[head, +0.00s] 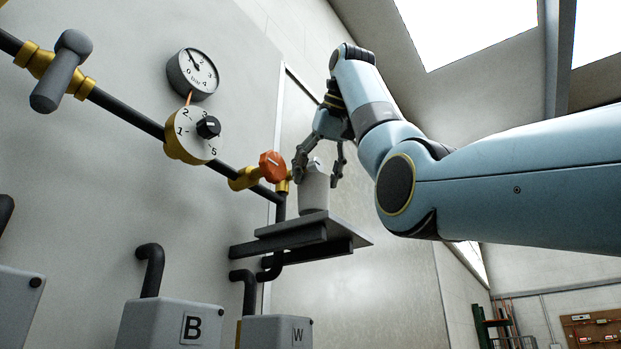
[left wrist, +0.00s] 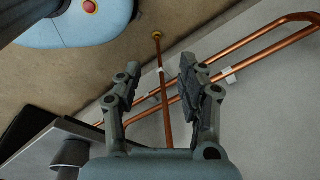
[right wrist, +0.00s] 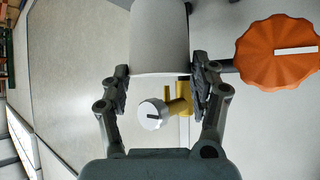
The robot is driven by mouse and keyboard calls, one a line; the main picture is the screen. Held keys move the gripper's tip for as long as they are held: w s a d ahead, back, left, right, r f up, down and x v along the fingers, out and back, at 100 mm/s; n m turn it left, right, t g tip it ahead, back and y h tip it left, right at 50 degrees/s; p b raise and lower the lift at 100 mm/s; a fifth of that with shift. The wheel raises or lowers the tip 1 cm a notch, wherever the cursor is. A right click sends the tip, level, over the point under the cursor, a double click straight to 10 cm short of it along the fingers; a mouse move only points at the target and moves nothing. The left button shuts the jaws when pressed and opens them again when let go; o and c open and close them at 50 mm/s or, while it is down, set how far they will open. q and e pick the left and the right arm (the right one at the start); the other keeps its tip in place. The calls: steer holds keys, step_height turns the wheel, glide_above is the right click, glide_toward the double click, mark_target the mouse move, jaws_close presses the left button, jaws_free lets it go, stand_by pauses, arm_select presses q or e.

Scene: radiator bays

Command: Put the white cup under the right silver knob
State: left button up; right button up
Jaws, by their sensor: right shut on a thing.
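The white cup (head: 314,195) is upright between the fingers of my right gripper (head: 317,180), at the grey shelf; I cannot tell whether its base touches the shelf. In the right wrist view the cup (right wrist: 159,40) lies between the fingertips of the right gripper (right wrist: 160,76). A silver knob (right wrist: 153,114) on a brass fitting shows just past the cup's edge there. In the head view the cup and fingers mostly hide that knob. My left gripper (left wrist: 160,82) is open and empty in the left wrist view.
The grey shelf (head: 345,237) sticks out from the wall below the cup. An orange knob (head: 272,167) is left of the cup, beside my right gripper. A gauge (head: 192,74), a numbered dial (head: 192,147) and grey boxes B (head: 165,325) and W (head: 277,333) are further left and below.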

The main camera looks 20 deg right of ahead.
mark_target(310, 198)
steer(key=w+p, duration=0.1)
steer(key=p, duration=0.1)
steer(key=w+p, duration=0.1)
steer(key=p, duration=0.1)
steer(key=shift+w+a+r, duration=0.1)
steer(key=shift+r, duration=0.15)
steer(key=shift+w+f+p, duration=0.2)
steer(key=shift+w+p, duration=0.15)
steer(key=shift+p, duration=0.1)
steer(key=shift+w+p, duration=0.2)
steer(key=shift+p, duration=0.15)
steer(key=f+p, duration=0.1)
steer(key=f, duration=0.2)
steer(key=shift+w+p, duration=0.2)
steer(key=shift+p, duration=0.1)
steer(key=shift+f, duration=0.4)
steer(key=o, duration=1.1)
steer(key=shift+f, duration=0.1)
